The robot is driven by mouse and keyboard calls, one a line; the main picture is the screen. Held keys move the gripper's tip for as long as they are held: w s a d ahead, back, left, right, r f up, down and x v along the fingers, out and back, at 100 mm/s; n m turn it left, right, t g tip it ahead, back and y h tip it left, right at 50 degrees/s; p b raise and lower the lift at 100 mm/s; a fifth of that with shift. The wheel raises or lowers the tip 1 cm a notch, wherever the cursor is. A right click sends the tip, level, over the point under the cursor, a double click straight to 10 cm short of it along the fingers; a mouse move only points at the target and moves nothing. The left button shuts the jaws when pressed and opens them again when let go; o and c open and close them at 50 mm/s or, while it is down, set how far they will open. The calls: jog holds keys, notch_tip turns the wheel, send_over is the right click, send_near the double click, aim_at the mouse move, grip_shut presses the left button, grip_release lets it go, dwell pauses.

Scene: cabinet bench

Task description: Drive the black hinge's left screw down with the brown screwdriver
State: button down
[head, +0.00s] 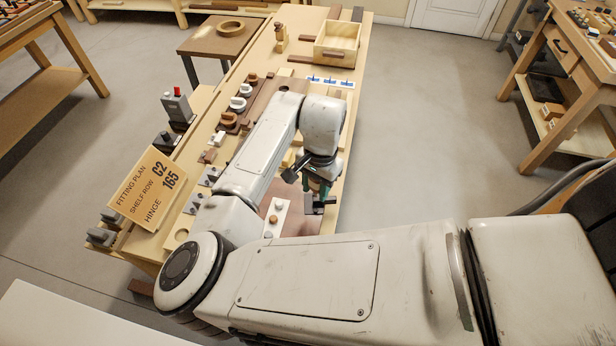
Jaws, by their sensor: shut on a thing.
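My gripper (312,190) is near the right edge of the bench, below the white wrist, among dark and green parts. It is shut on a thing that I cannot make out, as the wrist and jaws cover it. I cannot pick out the brown screwdriver for certain. The black hinge and its left screw cannot be picked out either; my arm covers much of the middle of the bench. A sign (148,188) at the left reads "Fitting plan, shelf row C2, hinge 165".
A white plate with round knobs (275,216) lies left of the gripper. Farther back are a row of brown and white round pieces (238,104), a white plate with blue pieces (329,82) and an open wooden box (337,44). Floor is clear right of the bench.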

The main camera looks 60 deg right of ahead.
jog(key=shift+f+b, duration=2)
jog(key=shift+f, duration=0.25)
jog(key=shift+f+b, duration=0.35)
jog(key=shift+f, duration=0.4)
jog(key=shift+f, duration=0.35)
dwell(0.4)
